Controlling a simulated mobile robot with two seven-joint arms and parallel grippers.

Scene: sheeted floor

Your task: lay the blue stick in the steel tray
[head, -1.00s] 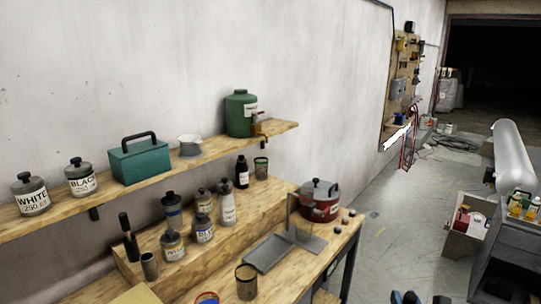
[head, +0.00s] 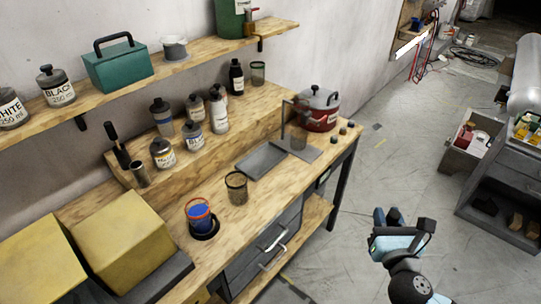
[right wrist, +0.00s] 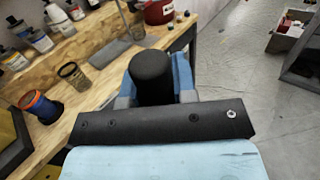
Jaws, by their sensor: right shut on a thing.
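The steel tray (head: 262,160) is a shallow grey rectangle on the workbench, empty as far as I see. It also shows at the upper left of the right wrist view (right wrist: 108,52). My right gripper (head: 391,216) is out over the floor, right of the bench and apart from the tray. It is shut on a dark round-ended cylinder (right wrist: 153,72), seen nearly end-on between blue fingers. I cannot make out a blue stick; whether this cylinder is part of it, I cannot tell. My left gripper is out of view.
A blue cup with an orange rim (head: 200,215) and a mesh cup (head: 237,188) stand left of the tray. A red pot (head: 319,110) and a grey stand (head: 300,147) are right of it. Bottles line a raised step behind. Floor between bench and cabinet is clear.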

